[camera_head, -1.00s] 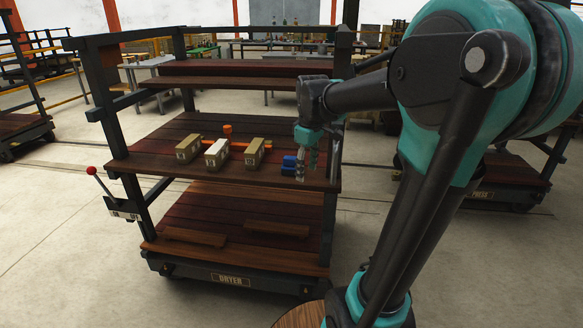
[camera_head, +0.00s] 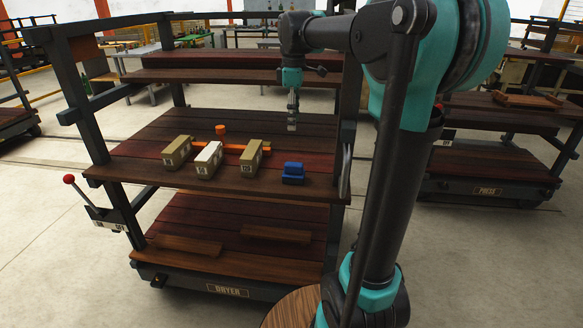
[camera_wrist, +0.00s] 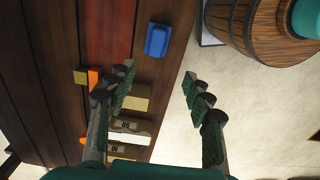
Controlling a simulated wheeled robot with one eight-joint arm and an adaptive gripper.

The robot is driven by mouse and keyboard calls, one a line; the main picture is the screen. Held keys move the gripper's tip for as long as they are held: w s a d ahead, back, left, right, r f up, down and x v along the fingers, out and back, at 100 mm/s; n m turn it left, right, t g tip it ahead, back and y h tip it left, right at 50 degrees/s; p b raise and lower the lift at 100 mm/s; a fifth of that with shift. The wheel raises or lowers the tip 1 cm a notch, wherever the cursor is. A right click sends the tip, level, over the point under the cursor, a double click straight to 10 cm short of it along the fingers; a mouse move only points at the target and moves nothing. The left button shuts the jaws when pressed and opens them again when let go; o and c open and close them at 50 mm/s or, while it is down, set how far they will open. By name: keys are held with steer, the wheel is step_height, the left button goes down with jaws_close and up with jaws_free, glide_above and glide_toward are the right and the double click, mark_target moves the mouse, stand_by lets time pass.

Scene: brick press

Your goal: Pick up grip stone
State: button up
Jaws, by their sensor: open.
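Several objects lie on the dryer cart's middle shelf (camera_head: 140,150), and none is clearly marked as the grip stone. A row holds an olive-tan block (camera_head: 177,151), a cream block (camera_head: 208,160) and another tan block (camera_head: 251,157). A small blue stepped piece (camera_head: 292,173) lies right of them. My gripper (camera_head: 292,124) hangs above the shelf, apart from the blue piece. In the wrist view my gripper (camera_wrist: 158,80) is open and empty. The blue piece (camera_wrist: 158,40) shows beyond the fingertips, and the tan block (camera_wrist: 135,98) partly behind the left finger.
An orange bar (camera_head: 233,149) and a small orange knob (camera_head: 221,129) lie behind the blocks. An upper shelf (camera_head: 210,76) overhangs the back. A lever with a red knob (camera_head: 69,180) sticks out at left. A wooden barrel (camera_wrist: 250,25) shows in the wrist view.

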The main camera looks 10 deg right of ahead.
glide_toward(294, 164)
step_height(294, 164, down, 5)
steer(key=shift+a+f, duration=0.1)
steer(key=shift+w+f, duration=0.15)
steer(key=shift+f, duration=2.5)
jaws_close()
